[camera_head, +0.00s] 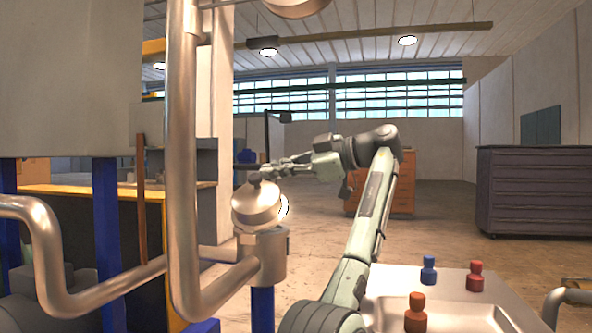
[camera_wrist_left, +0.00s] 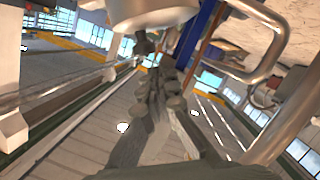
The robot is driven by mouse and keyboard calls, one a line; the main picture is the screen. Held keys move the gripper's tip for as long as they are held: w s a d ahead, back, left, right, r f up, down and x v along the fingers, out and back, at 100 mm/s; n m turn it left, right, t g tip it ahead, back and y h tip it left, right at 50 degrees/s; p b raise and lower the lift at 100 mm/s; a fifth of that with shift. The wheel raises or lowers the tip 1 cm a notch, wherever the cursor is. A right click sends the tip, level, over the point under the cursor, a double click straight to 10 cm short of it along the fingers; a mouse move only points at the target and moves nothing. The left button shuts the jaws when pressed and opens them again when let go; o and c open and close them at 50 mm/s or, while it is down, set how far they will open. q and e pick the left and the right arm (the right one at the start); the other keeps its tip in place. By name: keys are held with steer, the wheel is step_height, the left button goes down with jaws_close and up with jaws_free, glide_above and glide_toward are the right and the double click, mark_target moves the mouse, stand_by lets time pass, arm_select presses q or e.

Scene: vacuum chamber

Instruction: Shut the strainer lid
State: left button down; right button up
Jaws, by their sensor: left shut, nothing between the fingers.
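The strainer lid (camera_head: 257,206) is a round, shiny metal cap with a dark knob (camera_head: 254,180) on it. It stands tilted up above the strainer body (camera_head: 267,257), a metal cup at the pipe's end. My left gripper (camera_head: 266,169) is shut and empty, with its fingertips close above the knob. In the left wrist view, the lid (camera_wrist_left: 150,12) fills the top, and its knob (camera_wrist_left: 143,45) is just beyond my shut fingertips (camera_wrist_left: 154,64). I cannot tell whether the fingers touch the knob. My right gripper is not in view.
A thick vertical pipe (camera_head: 181,170) stands left of the strainer. At the lower right, a pale tray table (camera_head: 455,310) bears blue (camera_head: 429,271) and red (camera_head: 475,276) knobbed pieces and an orange-red one (camera_head: 416,313). Open floor lies beyond my arm.

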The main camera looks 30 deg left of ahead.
mark_target(272, 197)
arm_select(q)
steer(key=f, duration=0.1)
steer(key=w+a, duration=0.1)
steer(key=f, duration=0.1)
steer(key=shift+w+a+f, duration=0.25)
steer(key=shift+w+f, duration=0.05)
steer(key=shift+f, duration=0.05)
steer(key=shift+w+a+f, duration=0.1)
steer(key=shift+w+f, duration=0.15)
steer(key=shift+f, duration=0.2)
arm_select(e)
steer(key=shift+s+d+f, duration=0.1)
